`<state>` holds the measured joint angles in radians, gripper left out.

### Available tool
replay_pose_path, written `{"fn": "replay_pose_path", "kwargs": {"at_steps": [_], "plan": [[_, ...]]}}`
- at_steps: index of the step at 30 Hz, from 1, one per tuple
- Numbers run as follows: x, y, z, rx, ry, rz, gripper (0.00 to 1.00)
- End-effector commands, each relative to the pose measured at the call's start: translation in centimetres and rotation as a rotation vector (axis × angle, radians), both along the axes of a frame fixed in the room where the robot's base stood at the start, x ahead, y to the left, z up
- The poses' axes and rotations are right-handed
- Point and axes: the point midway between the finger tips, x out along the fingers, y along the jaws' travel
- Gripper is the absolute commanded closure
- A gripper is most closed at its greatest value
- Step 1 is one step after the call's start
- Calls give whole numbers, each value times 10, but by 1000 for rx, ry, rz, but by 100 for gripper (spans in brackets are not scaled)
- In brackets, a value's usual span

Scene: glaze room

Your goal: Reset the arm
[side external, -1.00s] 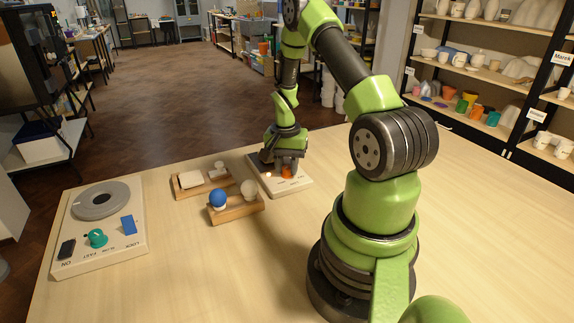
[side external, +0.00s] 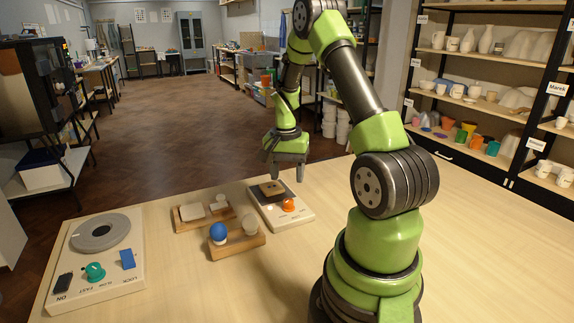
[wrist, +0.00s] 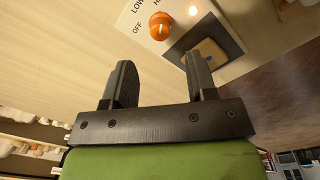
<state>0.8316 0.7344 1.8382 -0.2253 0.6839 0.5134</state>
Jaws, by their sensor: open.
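My gripper (side external: 286,175) hangs fingers down above the white control box (side external: 294,216), open and empty, clear of everything. In the wrist view my gripper (wrist: 158,70) shows its two dark fingers spread, with nothing between them. The box carries an orange knob (side external: 288,206) and a dark plate with a tan slab (side external: 272,188) on it. In the wrist view the orange knob (wrist: 160,28) sits by the words OFF and LOW, a small light (wrist: 193,10) glows, and one fingertip overlaps the dark plate in the picture.
Left of the box, wooden trays hold pale pieces (side external: 192,211) and a blue ball (side external: 218,232) with a pale ball. A white wheel unit (side external: 120,276) with a grey disc, green knob and blue switch stands at far left. The table front is clear. Shelves of pottery stand at right.

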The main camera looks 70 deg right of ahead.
Motion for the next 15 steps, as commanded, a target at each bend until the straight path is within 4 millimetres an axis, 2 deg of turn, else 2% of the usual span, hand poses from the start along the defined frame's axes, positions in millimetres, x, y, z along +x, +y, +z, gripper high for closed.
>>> {"fn": "replay_pose_path", "kwargs": {"at_steps": [3,6,15], "plan": [[1,-1,17,-3,-3,0,48],[1,0,24,-2,-1,0,48],[1,0,25,0,0,0,48]]}}
